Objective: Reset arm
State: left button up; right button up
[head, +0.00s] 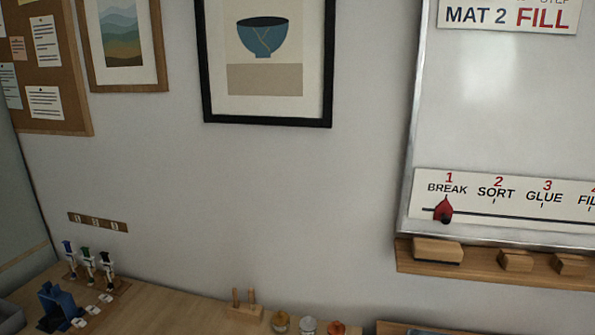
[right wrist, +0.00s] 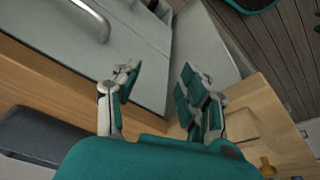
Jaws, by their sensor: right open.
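In the right wrist view my right gripper (right wrist: 158,90) is open, with its two teal-padded fingers spread apart and nothing between them. A grey cabinet front with a metal handle (right wrist: 97,20) lies beyond the fingers, along with a wooden edge. I cannot tell how far the fingers are from these surfaces. Neither gripper shows in the head view, which looks at the wall and the back of a wooden worktop (head: 170,308). My left gripper is in neither view.
On the worktop stand several syringes (head: 88,264), a blue holder (head: 57,305), a small wooden rack (head: 243,305) and several small jars (head: 308,325). A whiteboard (head: 500,110) with a ledge (head: 480,271) hangs at the right. A dark grey pad (right wrist: 50,140) lies at the wrist view's left.

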notch_tip(320, 180, down, 16)
jog(key=s, duration=0.2)
jog(key=s+d+f+g+b, duration=0.2)
jog(key=s+d+f, duration=0.1)
jog(key=s+f, duration=1.4)
notch_tip(320, 180, down, 4)
jog(key=shift+s+r, duration=0.1)
jog(key=shift+s, duration=0.2)
jog(key=shift+d, duration=0.1)
jog(key=shift+c, duration=0.5)
jog(key=shift+s, duration=0.1)
